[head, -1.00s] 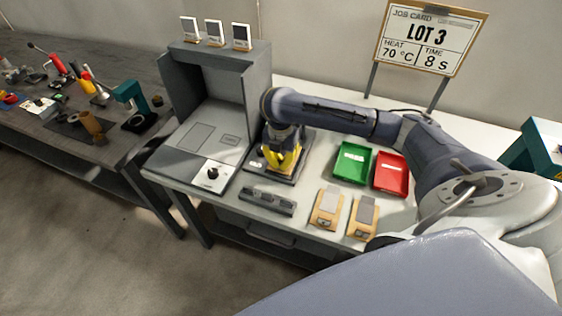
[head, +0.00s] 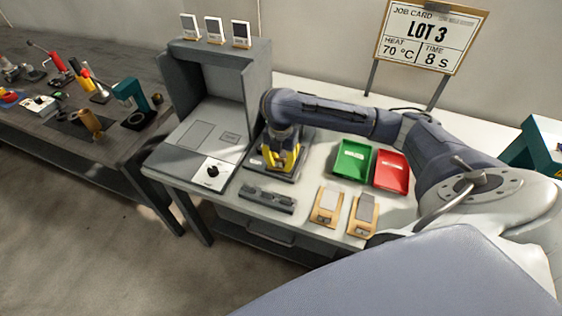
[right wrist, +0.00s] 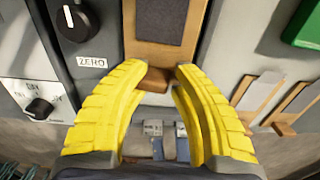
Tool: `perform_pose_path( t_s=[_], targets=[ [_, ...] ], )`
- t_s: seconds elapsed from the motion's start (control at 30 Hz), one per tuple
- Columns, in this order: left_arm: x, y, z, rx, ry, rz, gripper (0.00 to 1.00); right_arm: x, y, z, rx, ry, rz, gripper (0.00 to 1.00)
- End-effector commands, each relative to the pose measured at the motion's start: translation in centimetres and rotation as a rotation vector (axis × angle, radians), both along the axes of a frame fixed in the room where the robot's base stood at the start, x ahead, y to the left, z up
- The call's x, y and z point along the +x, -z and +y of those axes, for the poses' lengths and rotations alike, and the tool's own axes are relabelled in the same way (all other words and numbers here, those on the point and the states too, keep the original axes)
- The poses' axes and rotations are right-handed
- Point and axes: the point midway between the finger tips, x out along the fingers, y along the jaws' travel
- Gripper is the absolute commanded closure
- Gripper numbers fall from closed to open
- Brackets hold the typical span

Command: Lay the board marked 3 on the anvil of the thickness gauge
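A wooden board with a dark grey pad (right wrist: 160,18) lies on the thickness gauge under my right gripper; any number on it is not readable. The gauge (head: 257,171), with a dark base, is mostly hidden by my arm in the head view. Its black knob and ZERO label (right wrist: 92,61) show in the right wrist view. My right gripper (head: 285,167) has yellow fingers, also in the right wrist view (right wrist: 160,70). They stand apart on either side of the board's wooden end tab (right wrist: 154,80); contact is unclear. My left gripper is out of view.
Two similar wooden boards (head: 327,205) (head: 363,213) lie at the table's front. A green tray (head: 352,160) and a red tray (head: 392,171) stand behind them. A grey slotted block (head: 267,199) is in front of the gauge.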

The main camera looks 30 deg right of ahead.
Motion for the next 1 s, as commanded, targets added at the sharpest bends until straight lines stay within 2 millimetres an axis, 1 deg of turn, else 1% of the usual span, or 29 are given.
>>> perform_pose_path(
  t_s=[0.3, 0.43, 0.57, 1.0],
  targets=[
    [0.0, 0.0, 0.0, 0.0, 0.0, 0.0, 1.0, 0.0, 0.0, 0.0, 0.001, 0.0, 0.001, 0.73],
    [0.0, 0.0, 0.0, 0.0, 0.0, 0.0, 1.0, 0.0, -0.7, 0.1, 0.001, -0.001, 0.0, 0.73],
    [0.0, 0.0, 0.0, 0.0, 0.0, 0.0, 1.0, 0.1, -2.1, 0.0, -0.001, -0.002, -0.003, 0.73],
    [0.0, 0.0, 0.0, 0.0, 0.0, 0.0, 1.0, 0.1, -8.3, 0.1, -0.001, -0.001, -0.004, 0.73]
  ],
)
